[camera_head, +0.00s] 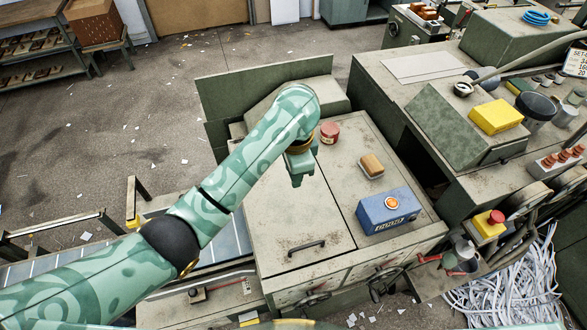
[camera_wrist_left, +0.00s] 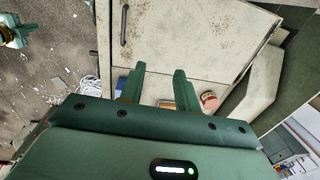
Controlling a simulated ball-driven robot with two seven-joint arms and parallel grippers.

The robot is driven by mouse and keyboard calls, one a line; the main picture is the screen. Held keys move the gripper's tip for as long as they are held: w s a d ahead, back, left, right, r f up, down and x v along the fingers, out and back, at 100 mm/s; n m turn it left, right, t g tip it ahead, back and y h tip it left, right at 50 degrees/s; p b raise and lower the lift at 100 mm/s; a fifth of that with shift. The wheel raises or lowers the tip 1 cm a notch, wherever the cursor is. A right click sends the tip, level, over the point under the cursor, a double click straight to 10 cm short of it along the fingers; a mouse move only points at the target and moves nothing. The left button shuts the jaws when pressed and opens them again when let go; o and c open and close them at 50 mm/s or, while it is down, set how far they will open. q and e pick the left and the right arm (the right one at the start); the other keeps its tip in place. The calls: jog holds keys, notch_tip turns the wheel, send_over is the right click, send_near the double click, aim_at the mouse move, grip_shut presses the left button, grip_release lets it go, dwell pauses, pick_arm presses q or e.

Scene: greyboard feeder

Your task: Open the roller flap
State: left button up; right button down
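The roller flap (camera_head: 285,215) looks like the pale, worn panel on the left half of the machine top. It lies flat and level with the panel beside it, with a dark seam between. Its black bar handle (camera_head: 307,247) is near the front edge. In the left wrist view the flap (camera_wrist_left: 195,40) fills the upper middle, with the handle (camera_wrist_left: 124,25) at upper left. My left gripper (camera_head: 298,178) is above the flap's far part, away from the handle. Its fingers (camera_wrist_left: 159,75) are apart and empty. A teal end, apparently my right gripper (camera_wrist_left: 12,32), shows small; its fingers are unclear.
On the neighbouring panel stand a red tin (camera_head: 329,132), a wooden-backed block (camera_head: 371,166) and a blue box (camera_head: 388,212) with an orange button. Shredded paper (camera_head: 510,295) lies at lower right. The flap's top is clear.

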pick_arm(q)
jog(key=shift+f, duration=0.1)
jog(key=shift+s, duration=0.1)
grip_shut()
dwell(1.2)
grip_release()
